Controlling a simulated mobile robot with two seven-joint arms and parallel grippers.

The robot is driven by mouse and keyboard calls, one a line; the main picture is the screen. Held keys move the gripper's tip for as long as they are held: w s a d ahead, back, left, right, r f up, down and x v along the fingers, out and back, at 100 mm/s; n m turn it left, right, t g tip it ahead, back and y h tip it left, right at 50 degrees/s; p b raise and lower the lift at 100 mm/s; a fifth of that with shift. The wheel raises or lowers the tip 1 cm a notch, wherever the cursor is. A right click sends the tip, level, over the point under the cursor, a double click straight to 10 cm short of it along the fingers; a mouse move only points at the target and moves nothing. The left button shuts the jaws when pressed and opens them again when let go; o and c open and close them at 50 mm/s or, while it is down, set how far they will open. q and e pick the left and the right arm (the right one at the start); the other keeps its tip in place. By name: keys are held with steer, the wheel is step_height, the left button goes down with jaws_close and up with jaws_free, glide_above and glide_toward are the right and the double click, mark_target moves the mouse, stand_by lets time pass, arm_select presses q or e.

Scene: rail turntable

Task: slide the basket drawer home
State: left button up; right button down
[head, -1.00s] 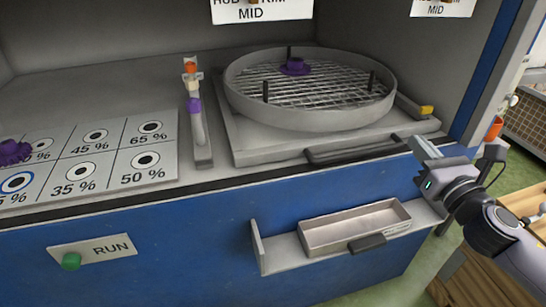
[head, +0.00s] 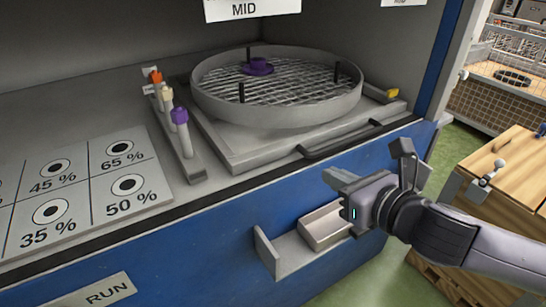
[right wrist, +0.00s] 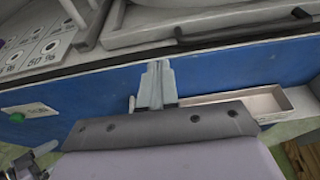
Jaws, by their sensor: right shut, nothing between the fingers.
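The basket drawer (head: 235,150) is a grey plate with a black bar handle (head: 345,140) along its front, near the counter's front edge. It bears a round wire-mesh basket (head: 280,110) with dark posts and a purple hub piece (head: 258,66). My right gripper (head: 332,177) is shut and empty, in front of the blue panel and below the handle, apart from it. Its closed fingers (right wrist: 157,80) also show in the right wrist view, with the handle (right wrist: 245,28) beyond. A grey part, perhaps my left gripper (right wrist: 28,163), shows at that view's lower-left edge; its jaws are unclear.
A low open tray (head: 325,228) juts from the blue front, partly behind my right gripper. A rack with coloured knobs (head: 185,150) stands left of the drawer, beside a percentage panel (head: 88,200). A wooden cabinet (head: 500,180) stands at right.

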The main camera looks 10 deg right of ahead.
steer(key=b, duration=0.2)
glide_toward(281, 151)
steer(key=x, duration=0.4)
steer(key=shift+w+f, duration=0.25)
steer(key=shift+f, duration=0.15)
steer(key=shift+w+a, duration=0.15)
steer(key=shift+w, duration=0.3)
steer(key=shift+w+a, duration=0.2)
steer(key=shift+w, duration=0.25)
arm_select(q)
steer(key=shift+a+f, duration=0.3)
steer(key=shift+f, duration=0.65)
